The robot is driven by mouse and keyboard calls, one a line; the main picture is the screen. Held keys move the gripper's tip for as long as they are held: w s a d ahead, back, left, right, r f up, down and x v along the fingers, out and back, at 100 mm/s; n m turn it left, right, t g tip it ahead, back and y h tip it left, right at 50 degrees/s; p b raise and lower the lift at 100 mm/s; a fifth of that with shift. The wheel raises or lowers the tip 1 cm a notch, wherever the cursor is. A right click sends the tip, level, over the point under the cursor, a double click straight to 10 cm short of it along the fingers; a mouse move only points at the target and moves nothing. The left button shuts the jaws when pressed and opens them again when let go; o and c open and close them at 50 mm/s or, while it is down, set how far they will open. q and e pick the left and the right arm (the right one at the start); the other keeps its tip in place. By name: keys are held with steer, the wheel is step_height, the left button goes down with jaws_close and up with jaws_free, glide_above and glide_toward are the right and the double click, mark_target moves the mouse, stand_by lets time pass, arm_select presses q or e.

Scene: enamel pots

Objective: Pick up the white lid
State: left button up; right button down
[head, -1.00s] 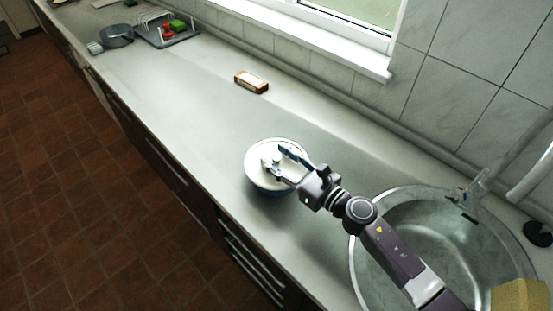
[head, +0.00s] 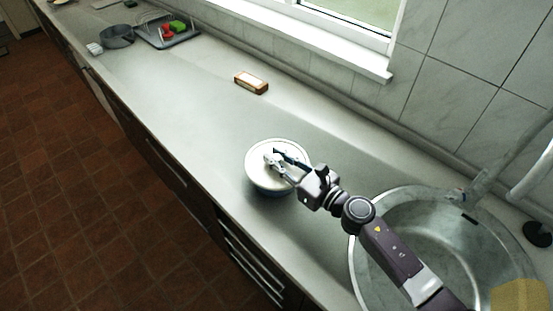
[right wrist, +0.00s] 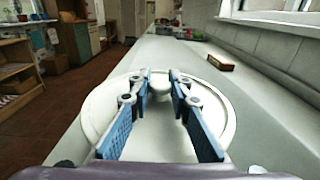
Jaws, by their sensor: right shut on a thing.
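The white lid (head: 259,171) rests on a pot (head: 268,191) with a dark blue side, on the counter left of the sink. In the right wrist view the round lid (right wrist: 100,112) fills the middle, with its white knob (right wrist: 160,83) between the fingertips. My right gripper (head: 274,157) reaches in from the lower right and is shut on the lid's knob. Its blue-padded fingers also show in the right wrist view (right wrist: 160,80). In the head view the fingers partly cover the knob. My left gripper is not in view.
A brown brush or sponge-like block (head: 251,82) lies farther back on the counter (head: 190,120). A grey pan (head: 117,36) and a dish rack (head: 168,35) stand at the far left. The metal sink (head: 440,260) lies right, beside my arm. The counter around the pot is clear.

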mark_target(276, 157)
step_height(276, 157, up, 20)
steer(key=p, duration=1.1)
steer(key=shift+p, duration=0.4)
